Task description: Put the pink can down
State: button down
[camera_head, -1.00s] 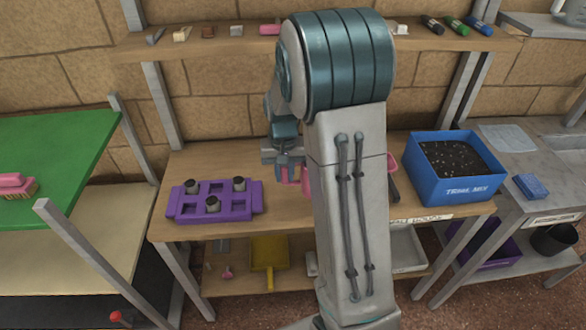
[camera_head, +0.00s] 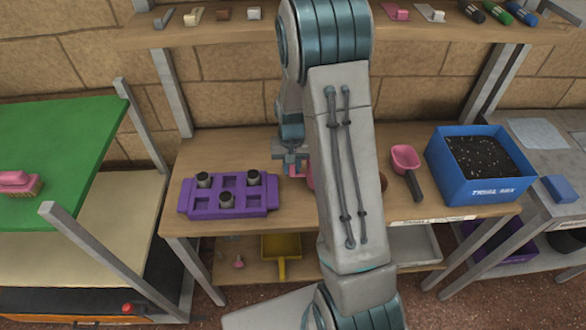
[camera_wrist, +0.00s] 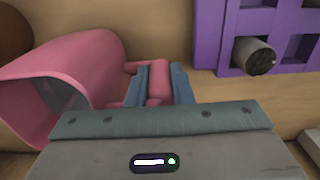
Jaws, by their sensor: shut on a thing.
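The pink can (camera_wrist: 95,65) is at the left of the wrist view, its wide open mouth facing lower left. Its handle (camera_wrist: 158,82) is between the two blue-grey fingers of my gripper (camera_wrist: 158,88), which is shut on it. In the head view, my gripper (camera_head: 292,160) is over the wooden bench (camera_head: 262,222), right of the purple tray. Only a sliver of the pink can (camera_head: 308,177) shows there; my arm hides the rest. I cannot tell whether its base touches the bench.
The purple tray (camera_head: 247,211) holds several dark plugs close left of my gripper. A pink scoop (camera_head: 406,157) and a blue soil box (camera_head: 490,190) stand to the right. A shelf (camera_head: 230,33) with small items runs above. Bare bench lies before my gripper.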

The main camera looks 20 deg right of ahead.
jog(key=shift+f, duration=0.95)
jog(key=shift+f, duration=0.15)
jog(key=c, duration=1.3)
grip_release()
